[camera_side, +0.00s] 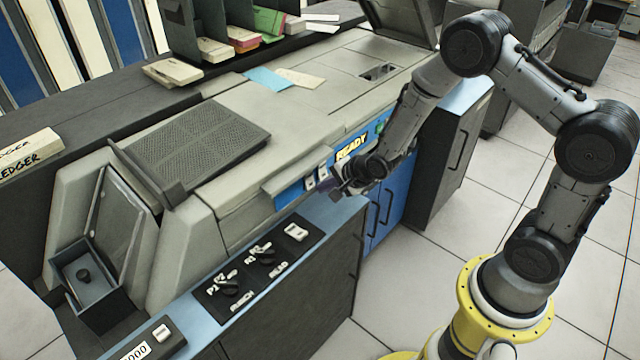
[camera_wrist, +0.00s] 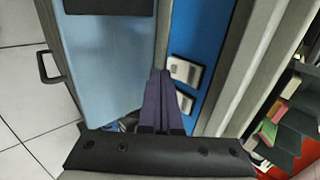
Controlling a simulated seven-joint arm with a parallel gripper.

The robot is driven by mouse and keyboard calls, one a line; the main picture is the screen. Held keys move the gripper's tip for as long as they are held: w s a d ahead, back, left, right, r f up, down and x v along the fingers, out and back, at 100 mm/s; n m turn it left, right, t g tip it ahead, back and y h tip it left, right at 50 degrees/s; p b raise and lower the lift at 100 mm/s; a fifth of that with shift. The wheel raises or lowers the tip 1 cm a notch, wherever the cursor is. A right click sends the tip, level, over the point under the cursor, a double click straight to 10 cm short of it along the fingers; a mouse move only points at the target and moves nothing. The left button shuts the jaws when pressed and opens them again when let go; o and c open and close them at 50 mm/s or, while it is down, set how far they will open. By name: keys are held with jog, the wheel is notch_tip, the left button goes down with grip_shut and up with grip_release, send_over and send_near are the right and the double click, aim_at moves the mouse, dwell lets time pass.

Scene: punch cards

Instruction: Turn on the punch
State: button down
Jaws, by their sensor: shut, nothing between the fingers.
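The grey punch machine (camera_side: 300,120) stands in the middle of the side view. Its blue front panel (camera_side: 290,196) carries a lit yellow READY sign (camera_side: 351,146) and small white switches (camera_side: 316,178). In the wrist view two pale switches, an upper one (camera_wrist: 184,70) and a lower one (camera_wrist: 184,102), sit on the blue panel (camera_wrist: 192,50). My gripper (camera_side: 340,187) is at this panel, close to the switches. In the wrist view its purple fingers (camera_wrist: 159,74) are shut and empty, just left of the upper switch. I cannot tell whether they touch anything.
A black control plate (camera_side: 258,262) on the blue ledge below holds knobs labelled PUNCH and READ and a white rocker switch (camera_side: 296,232). A perforated grey tray (camera_side: 196,145) lies on top. A LEDGER box (camera_side: 30,152) is at far left. Open tiled floor lies right.

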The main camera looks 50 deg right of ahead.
jog(key=shift+w+f, duration=0.1)
jog(key=shift+w, duration=0.75)
jog(key=shift+w+f, duration=0.1)
jog(key=shift+w, duration=0.05)
jog(key=shift+r, duration=0.2)
